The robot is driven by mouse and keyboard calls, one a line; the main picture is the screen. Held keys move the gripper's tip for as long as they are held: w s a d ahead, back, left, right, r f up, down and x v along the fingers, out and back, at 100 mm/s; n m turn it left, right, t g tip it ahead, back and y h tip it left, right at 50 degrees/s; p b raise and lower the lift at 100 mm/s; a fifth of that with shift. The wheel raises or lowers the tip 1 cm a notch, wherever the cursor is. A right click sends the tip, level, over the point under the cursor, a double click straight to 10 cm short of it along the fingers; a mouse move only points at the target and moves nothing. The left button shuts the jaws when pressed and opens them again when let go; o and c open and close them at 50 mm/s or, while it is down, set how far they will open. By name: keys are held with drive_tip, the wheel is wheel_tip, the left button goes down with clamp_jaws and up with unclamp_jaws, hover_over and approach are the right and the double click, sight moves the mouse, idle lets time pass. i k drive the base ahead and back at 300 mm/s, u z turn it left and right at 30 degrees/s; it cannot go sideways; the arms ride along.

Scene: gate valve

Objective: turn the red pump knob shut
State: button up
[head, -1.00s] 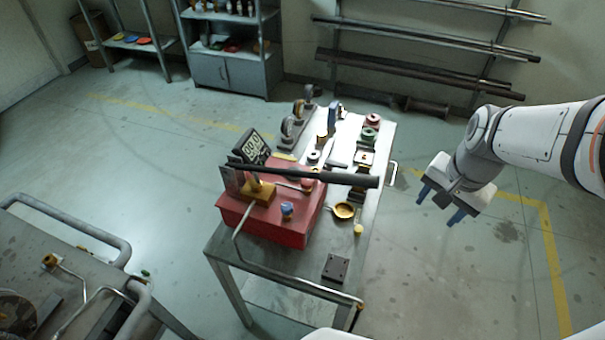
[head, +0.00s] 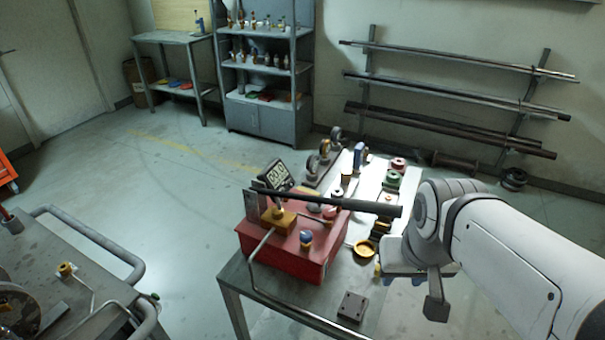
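The red pump (head: 289,264) is a red box at the near end of the metal bench. A small red knob (head: 329,211) shows at its back right, partly hidden under a long black bar (head: 350,203). A blue-topped knob (head: 306,238) stands on the pump's front. My gripper (head: 425,292) is right of the bench, apart from the pump and knob. My arm hides part of it, and its finger opening is unclear.
A yellow dish (head: 364,249), a dark plate (head: 352,306) and several coloured spools (head: 398,164) lie on the bench. A bent pipe (head: 262,245) runs in front of the pump. Another metal table (head: 100,265) stands at left. Open floor lies behind.

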sight(328, 214)
drive_tip(key=u, duration=0.85)
drive_tip(key=k, duration=1.8)
drive_tip(key=z, duration=0.85)
drive_tip(key=i, duration=1.65)
drive_tip(key=z, duration=0.05)
